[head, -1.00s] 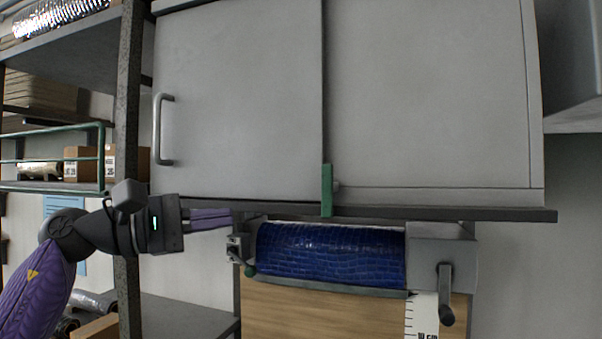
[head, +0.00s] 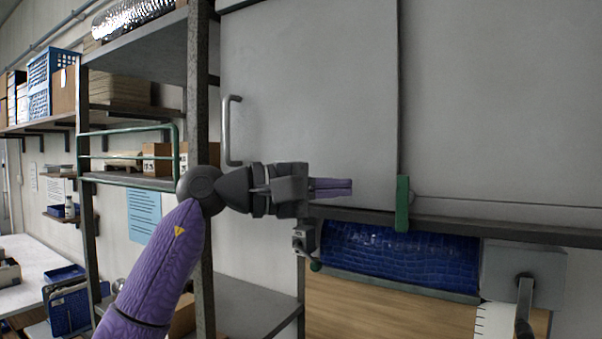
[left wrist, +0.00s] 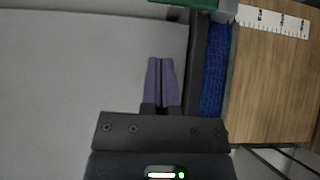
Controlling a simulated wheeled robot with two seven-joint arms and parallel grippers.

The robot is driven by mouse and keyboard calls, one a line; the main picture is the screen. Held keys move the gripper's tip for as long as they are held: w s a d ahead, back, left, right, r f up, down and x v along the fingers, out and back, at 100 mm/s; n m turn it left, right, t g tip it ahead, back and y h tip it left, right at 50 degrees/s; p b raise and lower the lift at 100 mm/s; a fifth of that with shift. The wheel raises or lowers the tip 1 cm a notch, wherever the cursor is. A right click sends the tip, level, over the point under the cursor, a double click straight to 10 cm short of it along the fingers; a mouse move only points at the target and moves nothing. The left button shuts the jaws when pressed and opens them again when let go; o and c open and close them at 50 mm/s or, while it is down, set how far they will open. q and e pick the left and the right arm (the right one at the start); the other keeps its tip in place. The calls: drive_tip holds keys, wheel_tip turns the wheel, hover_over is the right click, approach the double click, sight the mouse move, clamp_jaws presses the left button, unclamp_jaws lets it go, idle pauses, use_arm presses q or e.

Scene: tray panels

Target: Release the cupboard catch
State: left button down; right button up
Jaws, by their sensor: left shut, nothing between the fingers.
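The grey cupboard (head: 310,100) fills the upper middle and right of the head view. Its door has a bar handle (head: 231,130) at the left. The green catch (head: 402,204) stands upright at the door's lower right edge, and part of it shows at the top of the left wrist view (left wrist: 198,4). My left gripper (head: 351,187) is shut and empty, its purple fingers pointing right at the catch, with a gap between. Its fingers also show in the left wrist view (left wrist: 161,62), over the door's lower part. My right gripper is not in view.
Below the cupboard hangs a blue roll (head: 395,258) with a crank (head: 524,300) at its right and a small grey bracket (head: 304,238) at its left. A grey shelf post (head: 198,90) stands left of the cupboard. A ruler strip (left wrist: 273,20) lies along the wooden board (left wrist: 265,85).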

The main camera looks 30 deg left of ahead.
sight(405, 201)
use_arm(q)
drive_tip(key=d, duration=0.2)
drive_tip(key=w+d+p, duration=0.1)
drive_tip(key=d, duration=0.1)
drive_tip(key=shift+r, duration=0.1)
drive_tip(key=shift+d, duration=0.5)
drive_tip(key=shift+s, duration=0.1)
drive_tip(key=shift+d+m+p, duration=0.15)
drive_tip(key=shift+m+p, duration=0.15)
drive_tip(key=shift+p, duration=0.3)
